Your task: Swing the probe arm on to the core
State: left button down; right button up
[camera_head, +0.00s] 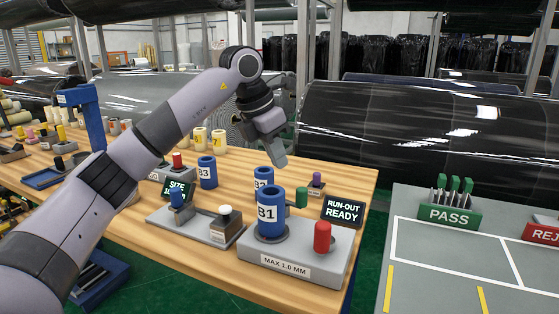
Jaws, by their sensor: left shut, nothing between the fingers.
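A blue core marked B1 (270,215) stands upright on a grey run-out fixture (292,262) labelled MAX 1.0 MM. A red upright cylinder (322,238) stands on the fixture to the right of the core. A small green cylinder (302,197) shows behind it. I cannot tell which part is the probe arm. A display (342,211) behind the fixture reads RUN-OUT READY. My left gripper (278,160) is shut and empty, pointing down above and behind B1, apart from it. My right gripper is not in view.
Blue cores B2 (263,177) and B3 (207,172) stand farther back. A SIZE station (205,232) with blue and white-topped posts sits left of the fixture. A grey table (450,270) with a green PASS rack (449,215) and a red reject bin (541,231) is at right.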

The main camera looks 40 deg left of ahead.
pick_arm(q)
send_over(297, 200)
jog(key=s, duration=0.2)
notch_tip(297, 200, down, 7)
jog(key=shift+a+f, duration=0.15)
jog(key=shift+a, duration=0.25)
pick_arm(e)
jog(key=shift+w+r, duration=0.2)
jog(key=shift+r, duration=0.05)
pick_arm(q)
jog(key=shift+d, duration=0.15)
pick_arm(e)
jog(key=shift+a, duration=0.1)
pick_arm(q)
jog(key=shift+n+p, duration=0.4)
jog(key=shift+p, duration=0.05)
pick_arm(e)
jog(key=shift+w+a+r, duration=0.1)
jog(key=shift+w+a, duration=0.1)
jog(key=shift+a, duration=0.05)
